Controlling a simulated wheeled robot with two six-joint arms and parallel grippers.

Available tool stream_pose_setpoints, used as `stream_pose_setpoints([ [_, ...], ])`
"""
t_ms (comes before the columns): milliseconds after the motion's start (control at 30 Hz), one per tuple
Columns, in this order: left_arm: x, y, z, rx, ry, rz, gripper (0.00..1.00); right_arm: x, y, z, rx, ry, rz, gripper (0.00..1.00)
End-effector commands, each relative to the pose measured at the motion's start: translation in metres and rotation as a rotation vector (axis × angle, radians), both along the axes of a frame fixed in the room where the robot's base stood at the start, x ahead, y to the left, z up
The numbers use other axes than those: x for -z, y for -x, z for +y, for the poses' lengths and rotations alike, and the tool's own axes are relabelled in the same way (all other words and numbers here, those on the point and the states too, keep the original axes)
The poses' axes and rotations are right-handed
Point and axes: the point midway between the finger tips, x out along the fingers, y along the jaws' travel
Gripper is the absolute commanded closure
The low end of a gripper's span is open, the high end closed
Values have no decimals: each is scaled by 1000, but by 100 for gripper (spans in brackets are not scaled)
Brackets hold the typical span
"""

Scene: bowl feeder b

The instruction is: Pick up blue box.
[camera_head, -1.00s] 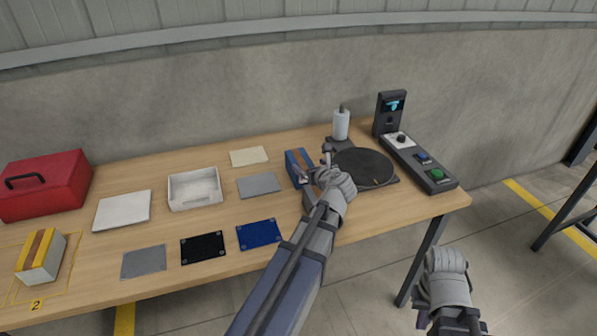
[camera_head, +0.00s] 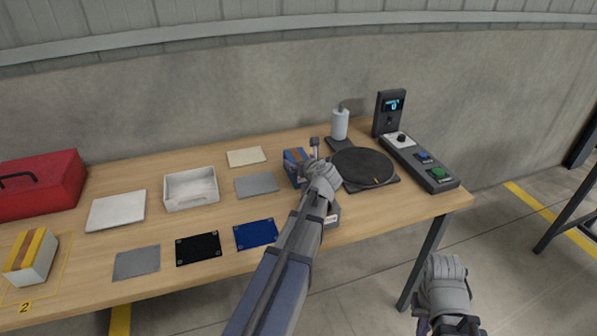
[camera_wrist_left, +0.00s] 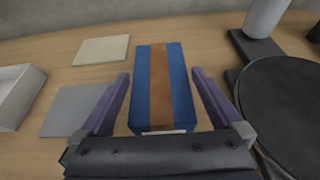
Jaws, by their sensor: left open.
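The blue box (camera_head: 292,165), with a brown band along its top, stands on the table left of the black turntable and is partly hidden by my left gripper in the head view. My left gripper (camera_head: 308,160) is open at the box. In the left wrist view the blue box (camera_wrist_left: 160,88) lies between the two spread purple fingers (camera_wrist_left: 160,76), with a visible gap on each side. My right gripper (camera_head: 440,322) is low at the bottom edge, off the table; its jaws do not show clearly.
The round black turntable (camera_head: 362,167) and a white bottle (camera_head: 340,125) are close on the right. A control panel (camera_head: 420,162) stands beyond. A grey plate (camera_head: 257,185), white tray (camera_head: 191,188) and blue plate (camera_head: 256,233) lie to the left. A grey block (camera_head: 332,216) is partly behind my arm.

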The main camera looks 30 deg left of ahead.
Motion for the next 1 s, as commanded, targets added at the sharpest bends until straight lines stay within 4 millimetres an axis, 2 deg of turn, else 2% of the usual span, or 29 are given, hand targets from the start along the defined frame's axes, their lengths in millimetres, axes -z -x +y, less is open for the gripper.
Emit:
stream_pose_setpoints([
  [167, -1, 0, 0, 1, 0, 0, 0, 0, 0, 0, 0, 0, 0, 100],
  [1000, 0, 0, 0, 0, 0, 0, 93, 0, 0, 0, 0, 0, 0, 100],
])
